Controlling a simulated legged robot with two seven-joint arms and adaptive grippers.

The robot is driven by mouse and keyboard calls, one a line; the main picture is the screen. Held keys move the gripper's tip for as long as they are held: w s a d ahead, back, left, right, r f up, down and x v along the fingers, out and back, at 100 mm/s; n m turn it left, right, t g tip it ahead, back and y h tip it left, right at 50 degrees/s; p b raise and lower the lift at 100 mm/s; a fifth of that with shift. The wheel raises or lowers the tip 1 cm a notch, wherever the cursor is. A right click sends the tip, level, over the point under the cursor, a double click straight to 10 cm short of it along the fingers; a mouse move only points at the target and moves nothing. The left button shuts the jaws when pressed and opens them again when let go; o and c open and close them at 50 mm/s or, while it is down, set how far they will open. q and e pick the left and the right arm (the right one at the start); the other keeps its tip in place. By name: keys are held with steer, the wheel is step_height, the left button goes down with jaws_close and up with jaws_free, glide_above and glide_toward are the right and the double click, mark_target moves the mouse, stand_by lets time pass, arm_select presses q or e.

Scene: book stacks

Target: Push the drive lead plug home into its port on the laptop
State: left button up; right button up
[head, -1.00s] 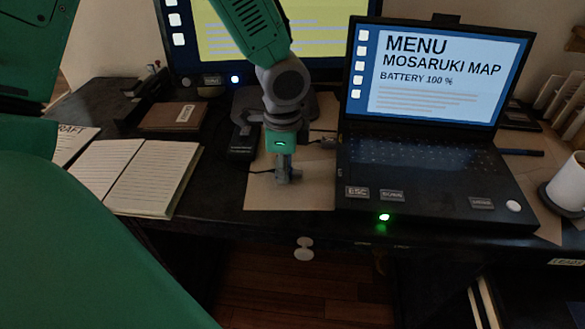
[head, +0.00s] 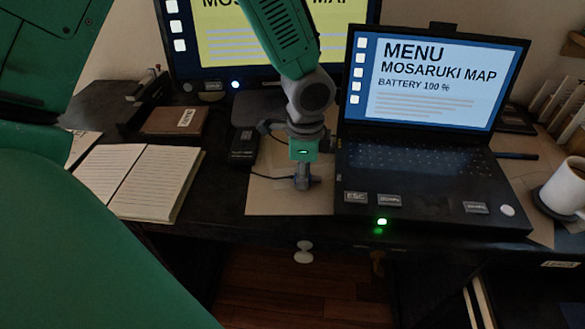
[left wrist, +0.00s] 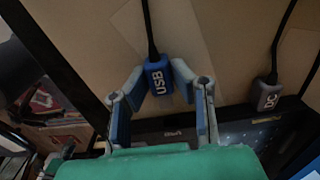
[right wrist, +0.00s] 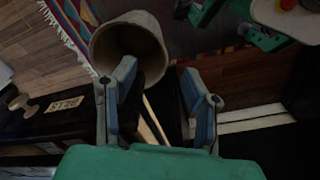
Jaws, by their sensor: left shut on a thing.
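The laptop (head: 425,215) stands open on the desk, its screen reading MENU, MOSARUKI MAP, BATTERY 100 %. My left gripper (head: 303,180) is low beside its left side. In the left wrist view my left gripper (left wrist: 157,85) is shut on a blue plug marked USB (left wrist: 159,72), its black lead running up from it. A gap shows between the plug's front and the laptop's dark edge (left wrist: 200,122). The port itself cannot be made out. My right gripper (right wrist: 158,75) is open and empty, away from the laptop, with floor beyond it.
A dark plug marked DC (left wrist: 268,93) sits at the laptop's edge. A black box (head: 243,147) with a lead, an open notebook (head: 140,180) and a monitor (head: 265,45) are to the left. A mug (head: 565,187) stands right. A bin (right wrist: 128,48) is on the floor.

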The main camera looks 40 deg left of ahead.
mark_target(325, 185)
arm_select(q)
steer(key=shift+w+d, duration=0.4)
steer(key=shift+d, duration=0.25)
steer(key=shift+p, duration=0.35)
steer(key=shift+p, duration=0.3)
steer(key=shift+r+p, duration=0.1)
steer(key=shift+p, duration=0.5)
stand_by(1.0)
steer(key=shift+w+d+p, duration=0.4)
steer(key=shift+d+p, duration=0.05)
steer(key=shift+d, duration=0.3)
steer(key=shift+w+d+p, duration=0.4)
steer(key=shift+d+p, duration=0.05)
steer(key=shift+d, duration=0.25)
stand_by(0.5)
steer(key=o, duration=0.9)
steer(key=shift+o, duration=0.2)
